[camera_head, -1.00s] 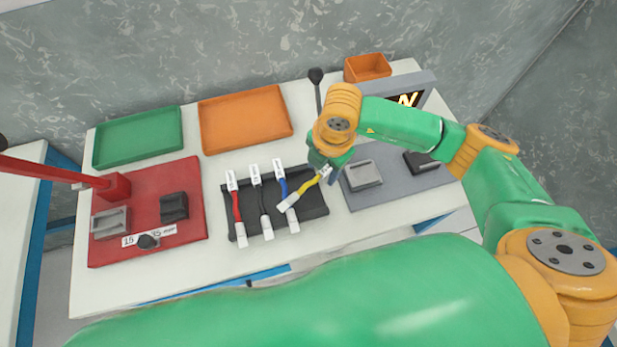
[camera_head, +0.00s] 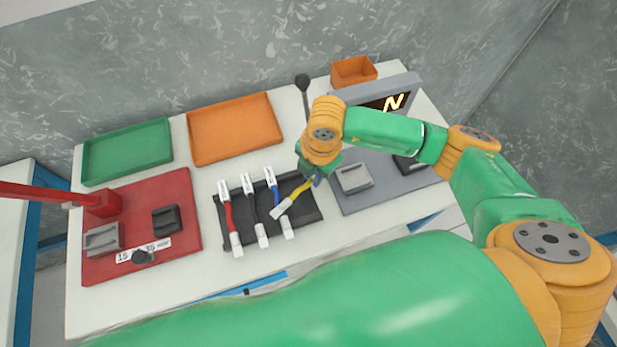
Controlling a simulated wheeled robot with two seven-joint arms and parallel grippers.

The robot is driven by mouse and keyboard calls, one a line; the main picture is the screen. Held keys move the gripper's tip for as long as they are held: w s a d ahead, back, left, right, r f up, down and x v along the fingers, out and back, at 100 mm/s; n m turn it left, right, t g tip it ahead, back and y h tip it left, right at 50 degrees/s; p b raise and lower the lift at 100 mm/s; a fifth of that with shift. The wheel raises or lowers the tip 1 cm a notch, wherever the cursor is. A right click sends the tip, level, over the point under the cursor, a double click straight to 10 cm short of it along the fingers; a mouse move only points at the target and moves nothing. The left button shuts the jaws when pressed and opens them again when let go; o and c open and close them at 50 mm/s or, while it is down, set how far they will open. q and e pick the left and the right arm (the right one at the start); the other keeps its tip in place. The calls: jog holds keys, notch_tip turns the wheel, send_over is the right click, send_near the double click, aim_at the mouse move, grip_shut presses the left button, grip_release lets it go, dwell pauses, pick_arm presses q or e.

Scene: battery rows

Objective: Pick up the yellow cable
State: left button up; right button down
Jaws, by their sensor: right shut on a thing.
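The yellow cable (camera_head: 299,191) lies slanted at the right end of the black cable tray (camera_head: 311,215). The hand partly hides that end and the gripper's fingers. I cannot tell whether the cable is clear of the tray. My left gripper is not in view.
Red (camera_head: 229,216), black (camera_head: 254,212) and blue (camera_head: 277,204) cables lie left of the yellow one. A grey board with a display (camera_head: 393,103) stands to the right. A red board (camera_head: 190,235), a green tray (camera_head: 127,152) and an orange tray (camera_head: 235,128) are to the left.

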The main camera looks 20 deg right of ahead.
aim_at(312, 180)
jog(key=r+p, duration=0.2)
jog(key=r, duration=0.1)
jog(key=r+p, duration=0.1)
jog(key=shift+s+a+r+p, duration=0.1)
jog(key=shift+s+r+p, duration=0.15)
jog(key=shift+r+p, duration=0.15)
jog(key=s+a+r+p, duration=0.3)
jog(key=s+r+p, duration=0.5)
jog(key=s, duration=0.5)
jog(key=w+d+r+m+h+b, duration=0.1)
jog(key=w+d+r+m+b, duration=0.2)
jog(key=m, duration=0.9)
jog(key=w+d+r+m+g+b, duration=0.1)
jog(key=w+d+r+m+b, duration=0.2)
jog(key=m, duration=0.9)
jog(key=w+d+r, duration=0.2)
jog(key=w+r, duration=0.1)
jog(key=shift+h, duration=0.4)
